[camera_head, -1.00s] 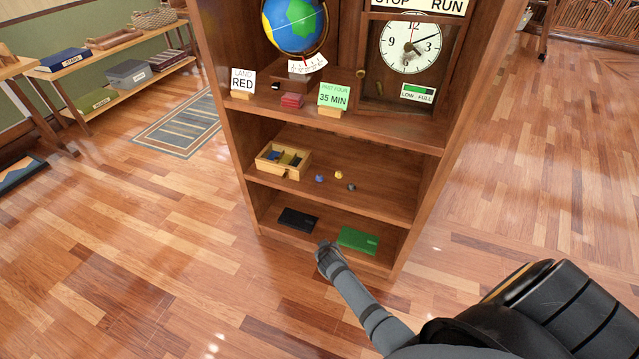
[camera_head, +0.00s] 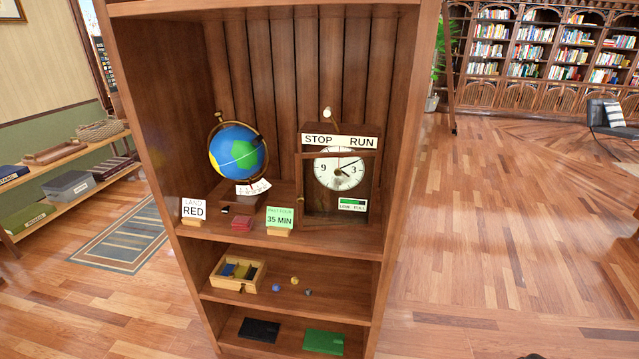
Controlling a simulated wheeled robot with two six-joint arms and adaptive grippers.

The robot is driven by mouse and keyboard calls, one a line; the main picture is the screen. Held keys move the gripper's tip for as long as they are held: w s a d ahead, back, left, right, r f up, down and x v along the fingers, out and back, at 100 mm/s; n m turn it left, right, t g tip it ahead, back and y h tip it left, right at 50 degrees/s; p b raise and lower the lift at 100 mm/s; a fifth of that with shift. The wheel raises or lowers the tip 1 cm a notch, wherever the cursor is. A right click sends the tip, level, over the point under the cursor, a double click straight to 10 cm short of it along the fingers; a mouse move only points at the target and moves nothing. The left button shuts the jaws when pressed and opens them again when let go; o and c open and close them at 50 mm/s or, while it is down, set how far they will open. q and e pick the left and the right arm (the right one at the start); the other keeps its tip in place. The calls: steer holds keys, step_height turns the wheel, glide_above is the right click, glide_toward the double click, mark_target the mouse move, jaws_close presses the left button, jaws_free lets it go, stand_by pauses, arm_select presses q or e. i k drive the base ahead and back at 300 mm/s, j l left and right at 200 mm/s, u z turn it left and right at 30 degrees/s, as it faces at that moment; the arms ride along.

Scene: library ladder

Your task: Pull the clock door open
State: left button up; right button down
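The wooden clock (camera_head: 339,177) stands on the upper visible shelf of the bookcase, right of the globe. Its white round dial shows behind a framed front, the clock door (camera_head: 305,200), which looks shut. A small brass knob (camera_head: 301,199) sits on the door's left edge. A "STOP RUN" sign (camera_head: 340,142) is on top of the front, and a green "LOW FULL" gauge (camera_head: 352,204) is at its lower right. Neither gripper can be made out; only small dark parts of me show at the bottom and right edges.
On the same shelf are a globe (camera_head: 237,151), a "LAND RED" card (camera_head: 193,209), a red block (camera_head: 242,223) and a "35 MIN" card (camera_head: 279,218). Lower shelves hold a wooden box (camera_head: 238,274), small balls, a black book (camera_head: 259,330) and a green book (camera_head: 324,341). Floor at right is clear.

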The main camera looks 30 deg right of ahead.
mark_target(377, 154)
steer(key=i+j+z, duration=0.25)
steer(key=z, duration=0.2)
steer(key=i+j+z, duration=0.15)
steer(key=j+z, duration=0.25)
steer(key=i+j+z, duration=0.15)
steer(key=z, duration=0.3)
steer(key=i+j+z, duration=0.1)
steer(key=j, duration=0.65)
steer(key=i+j, duration=0.15)
steer(key=j, duration=0.6)
steer(key=i+j+z, duration=0.15)
steer(key=j, duration=1.35)
steer(key=i+z, duration=0.05)
steer(key=i, duration=0.05)
